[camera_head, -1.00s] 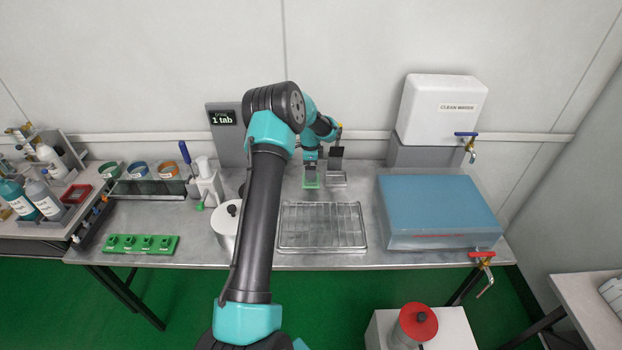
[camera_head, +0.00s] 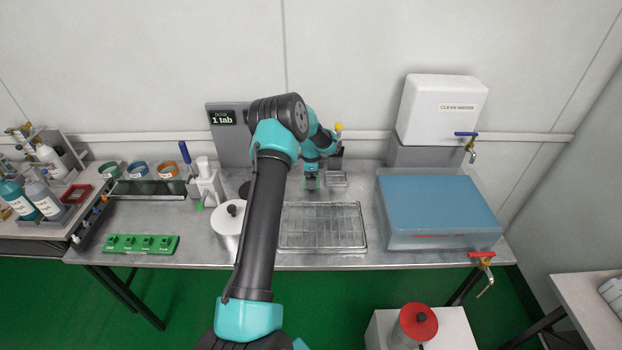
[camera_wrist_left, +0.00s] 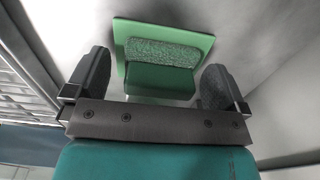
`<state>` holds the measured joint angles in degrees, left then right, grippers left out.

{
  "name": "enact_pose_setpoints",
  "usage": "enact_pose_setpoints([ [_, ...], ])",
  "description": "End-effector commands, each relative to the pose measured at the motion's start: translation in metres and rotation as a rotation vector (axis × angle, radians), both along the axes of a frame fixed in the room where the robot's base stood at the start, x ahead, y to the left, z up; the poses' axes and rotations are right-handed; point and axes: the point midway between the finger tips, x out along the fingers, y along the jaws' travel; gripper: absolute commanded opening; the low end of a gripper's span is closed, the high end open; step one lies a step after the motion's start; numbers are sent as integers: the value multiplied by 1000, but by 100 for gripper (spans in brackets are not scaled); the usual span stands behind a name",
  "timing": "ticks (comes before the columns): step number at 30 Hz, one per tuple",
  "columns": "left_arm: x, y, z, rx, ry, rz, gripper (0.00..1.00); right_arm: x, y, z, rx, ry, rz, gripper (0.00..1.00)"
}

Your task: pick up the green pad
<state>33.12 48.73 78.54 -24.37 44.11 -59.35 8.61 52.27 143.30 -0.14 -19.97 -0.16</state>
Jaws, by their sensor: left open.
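The green pad (camera_wrist_left: 160,52) shows in the left wrist view as a dark green block with a paler, rough textured band. It sits on a flat light green square holder (camera_wrist_left: 196,38). My left gripper (camera_wrist_left: 157,78) is open, with one black finger on each side of the pad. Gaps show between both fingers and the pad, so it is not held. In the head view my left gripper (camera_head: 311,180) is at the back of the steel table, over the pad's spot, and hides most of it. My right gripper is not in view.
A blue-topped basin (camera_head: 437,207) fills the table's right side.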

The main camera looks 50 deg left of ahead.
Motion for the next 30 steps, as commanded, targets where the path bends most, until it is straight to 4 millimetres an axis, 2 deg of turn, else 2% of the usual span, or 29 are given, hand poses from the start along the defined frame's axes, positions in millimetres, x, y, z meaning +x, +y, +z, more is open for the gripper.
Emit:
enact_pose_setpoints([
  [4, 0, 0, 0, 0, 0, 0, 98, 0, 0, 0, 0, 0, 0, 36],
  [19, 0, 0, 0, 0, 0, 0, 50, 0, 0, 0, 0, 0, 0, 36],
  [30, 0, 0, 4, 1, -1, 0, 48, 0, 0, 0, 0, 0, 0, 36],
])
